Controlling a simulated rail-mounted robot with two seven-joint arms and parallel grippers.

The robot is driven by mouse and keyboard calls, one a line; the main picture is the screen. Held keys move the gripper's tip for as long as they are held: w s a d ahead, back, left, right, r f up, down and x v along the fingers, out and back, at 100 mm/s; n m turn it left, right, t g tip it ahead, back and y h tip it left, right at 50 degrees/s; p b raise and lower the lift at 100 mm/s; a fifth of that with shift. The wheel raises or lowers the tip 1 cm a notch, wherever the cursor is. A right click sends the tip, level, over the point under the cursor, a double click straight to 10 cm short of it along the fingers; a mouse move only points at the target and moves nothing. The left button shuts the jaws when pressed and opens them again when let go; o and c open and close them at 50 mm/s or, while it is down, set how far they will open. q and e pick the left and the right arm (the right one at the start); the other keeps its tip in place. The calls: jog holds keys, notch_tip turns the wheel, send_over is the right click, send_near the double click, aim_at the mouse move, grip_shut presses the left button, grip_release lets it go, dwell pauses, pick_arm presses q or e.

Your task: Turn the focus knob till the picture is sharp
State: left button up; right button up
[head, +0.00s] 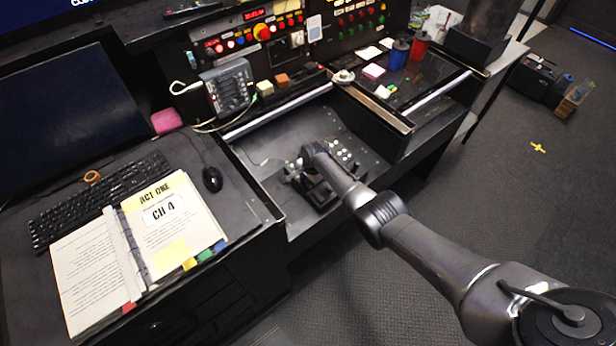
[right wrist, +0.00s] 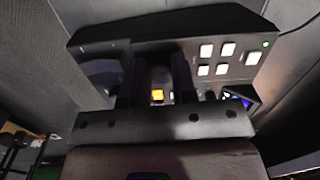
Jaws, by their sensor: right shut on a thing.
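A dark control box (head: 322,190) stands in the recess of the desk, with several white buttons on its top. My left gripper is not in view.
An open binder (head: 140,240), a keyboard (head: 90,200) and a mouse (head: 212,179) lie on the desk at left. The recess has raised edges on both sides.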

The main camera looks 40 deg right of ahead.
jog(key=o, duration=0.7)
jog(key=shift+c, duration=0.2)
jog(key=r+p, duration=0.1)
jog(key=r, duration=0.1)
jog(key=r+p, duration=0.1)
jog(key=r, duration=0.1)
jog(key=r+p, duration=0.1)
jog(key=r, duration=0.1)
jog(key=shift+s+d+p, duration=0.2)
jog(key=shift+s+p, duration=0.15)
jog(key=shift+p, duration=0.05)
notch_tip(320, 180, up, 8)
jog(key=s+p, duration=0.1)
jog(key=p, duration=0.1)
jog(key=shift+d+f, duration=0.15)
jog(key=shift+d, duration=0.15)
jog(key=shift+s, duration=0.1)
